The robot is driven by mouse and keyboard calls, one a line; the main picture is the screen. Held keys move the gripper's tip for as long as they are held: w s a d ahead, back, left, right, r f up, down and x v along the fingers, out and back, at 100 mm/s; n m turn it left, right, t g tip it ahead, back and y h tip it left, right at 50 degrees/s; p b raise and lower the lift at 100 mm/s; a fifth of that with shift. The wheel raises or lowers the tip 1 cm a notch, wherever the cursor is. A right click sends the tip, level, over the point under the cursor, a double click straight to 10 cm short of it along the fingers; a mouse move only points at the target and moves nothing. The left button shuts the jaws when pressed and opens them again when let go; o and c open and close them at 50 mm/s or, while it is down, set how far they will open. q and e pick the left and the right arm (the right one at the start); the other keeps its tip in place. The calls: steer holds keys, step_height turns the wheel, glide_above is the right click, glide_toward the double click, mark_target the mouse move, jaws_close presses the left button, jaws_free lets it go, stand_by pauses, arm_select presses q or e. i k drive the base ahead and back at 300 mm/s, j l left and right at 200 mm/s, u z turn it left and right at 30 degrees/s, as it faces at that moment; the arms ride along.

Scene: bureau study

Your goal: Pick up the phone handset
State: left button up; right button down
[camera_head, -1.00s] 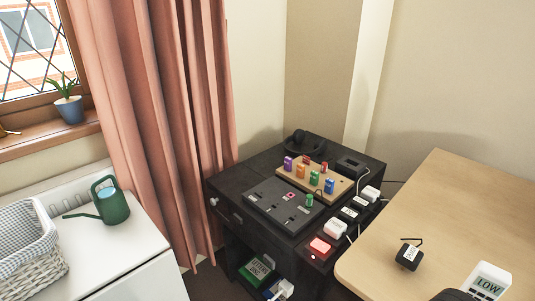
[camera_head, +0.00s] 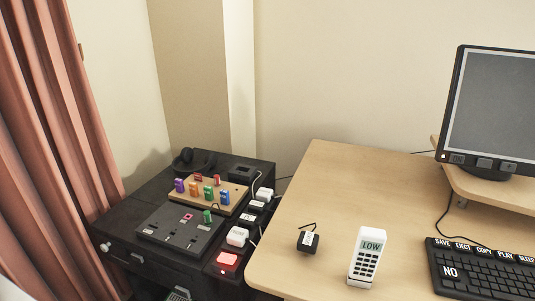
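The phone handset (camera_head: 366,258) is white with a dark keypad and a small green screen that reads LOW. It stands upright, or nearly so, near the front edge of the light wooden desk (camera_head: 330,190). Nothing touches it in view. Neither of my grippers shows in the head view.
A small black charger-like block (camera_head: 308,241) stands left of the handset. A black keyboard (camera_head: 485,272) lies to its right, below a monitor (camera_head: 497,105) on a raised shelf. A dark cabinet (camera_head: 130,215) with colored pegs and plugs adjoins the desk's left side. The desk behind the handset is clear.

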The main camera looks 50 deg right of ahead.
mark_target(370, 242)
steer(key=z, duration=2.1)
